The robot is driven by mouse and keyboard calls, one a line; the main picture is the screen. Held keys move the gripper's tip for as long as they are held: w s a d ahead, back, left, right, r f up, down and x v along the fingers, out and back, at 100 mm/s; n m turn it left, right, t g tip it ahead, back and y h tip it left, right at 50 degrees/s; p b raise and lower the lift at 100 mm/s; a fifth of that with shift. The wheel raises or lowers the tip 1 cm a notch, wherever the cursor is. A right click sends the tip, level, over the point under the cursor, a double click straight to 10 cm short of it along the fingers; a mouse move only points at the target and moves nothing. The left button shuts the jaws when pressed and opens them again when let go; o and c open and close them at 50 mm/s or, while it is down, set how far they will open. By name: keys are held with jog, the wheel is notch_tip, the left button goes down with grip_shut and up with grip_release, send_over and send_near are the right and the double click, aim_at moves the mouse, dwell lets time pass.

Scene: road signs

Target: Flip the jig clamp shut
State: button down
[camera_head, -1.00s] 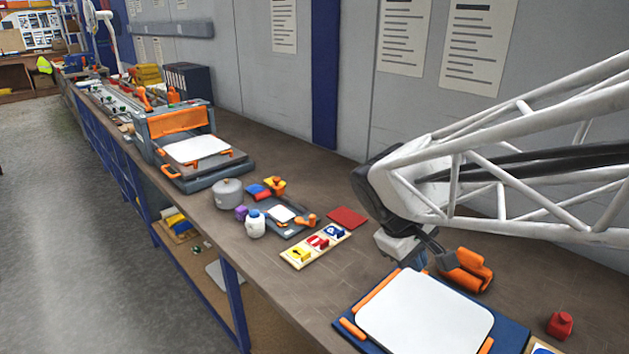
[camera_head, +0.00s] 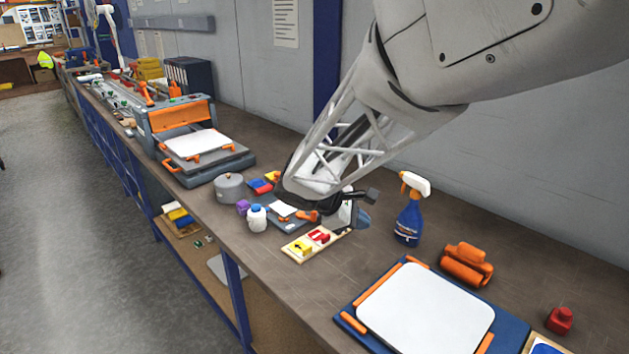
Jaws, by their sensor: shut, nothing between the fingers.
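The small grey jig (camera_head: 281,222) lies on the bench at the middle of the view, with a white plate (camera_head: 284,209) on it. Its orange clamp handle (camera_head: 307,216) shows at the jig's right end, close to my arm. It is too small to tell whether the clamp is open or shut. My gripper (camera_head: 346,224) is shut and empty, low over the bench just right of the clamp handle. My arm and gripper hide part of the jig's far side; I cannot tell whether they touch it.
A wooden sign board (camera_head: 311,246) lies in front of my gripper, its right end partly covered. A white bottle (camera_head: 257,218) and grey pot (camera_head: 230,187) stand left. A spray bottle (camera_head: 409,212), orange object (camera_head: 466,264) and blue-framed white panel (camera_head: 425,310) are right.

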aim_at(311, 212)
jog(key=w+a+f+n+t, duration=0.2)
jog(key=w+a+f+n, duration=0.2)
jog(key=a, duration=0.4)
jog(key=w+a+f+n+t+h, duration=0.1)
jog(key=w+a+f+n+t, duration=0.2)
jog(key=a, duration=0.5)
jog(key=w+a+f+n+t+h, duration=0.1)
jog(key=w+a+f+n+t, duration=0.2)
jog(key=w+a, duration=0.4)
jog(key=shift+w+a+f+n, duration=0.1)
jog(key=shift+a+f+n, duration=0.15)
jog(key=shift+f+n, duration=0.3)
jog(key=shift+w+a+f+n, duration=0.1)
jog(key=shift+a+f+n, duration=0.2)
jog(key=shift+f, duration=0.35)
jog(key=shift+d, duration=0.2)
jog(key=shift+x, duration=6.9)
jog(key=shift+r, duration=0.1)
